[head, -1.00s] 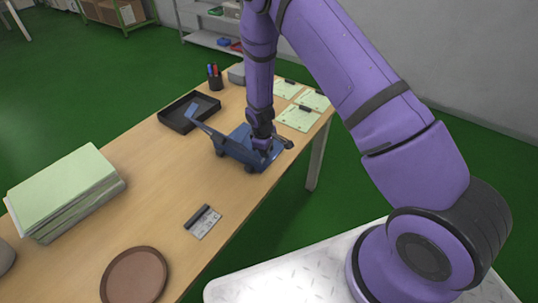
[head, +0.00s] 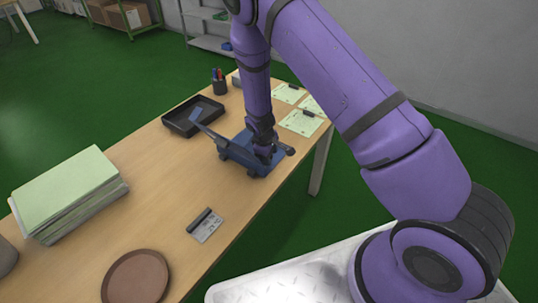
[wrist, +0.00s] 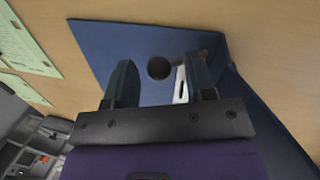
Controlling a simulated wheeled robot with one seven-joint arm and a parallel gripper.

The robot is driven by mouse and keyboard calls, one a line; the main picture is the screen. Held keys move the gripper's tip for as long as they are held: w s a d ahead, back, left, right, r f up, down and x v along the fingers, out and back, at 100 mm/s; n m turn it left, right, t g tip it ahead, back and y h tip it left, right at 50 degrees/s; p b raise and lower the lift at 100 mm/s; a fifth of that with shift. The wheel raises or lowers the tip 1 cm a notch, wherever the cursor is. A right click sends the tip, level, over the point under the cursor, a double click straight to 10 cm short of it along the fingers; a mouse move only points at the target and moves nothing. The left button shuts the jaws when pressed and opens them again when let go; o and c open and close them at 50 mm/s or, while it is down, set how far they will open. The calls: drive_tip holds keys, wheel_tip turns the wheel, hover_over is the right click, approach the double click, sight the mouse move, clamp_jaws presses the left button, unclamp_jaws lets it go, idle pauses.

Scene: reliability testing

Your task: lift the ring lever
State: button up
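A blue device (head: 238,150) stands on the wooden table, with a flat plate raised on its left side. In the wrist view its blue surface (wrist: 100,45) has a dark round spot (wrist: 159,67). A pale metal strip (wrist: 181,82), possibly part of the ring lever, lies beside the right finger. I cannot tell whether they touch. My gripper (wrist: 161,85) is open, its two fingers apart over the blue surface with nothing clamped between them. In the head view my gripper (head: 264,153) is down at the device's right part, and its fingertips are hard to make out.
A black tray (head: 178,128) and a pen cup (head: 219,87) stand behind the device. Papers with clips (head: 301,122) lie to its right. A paper stack (head: 68,190), a small card (head: 207,231) and a brown round tray (head: 133,279) lie left and nearer. Bare table separates them.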

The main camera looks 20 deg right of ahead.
drive_tip(key=v, duration=1)
drive_tip(key=shift+r, duration=0.35)
drive_tip(key=shift+a, duration=0.1)
drive_tip(key=shift+c, duration=0.2)
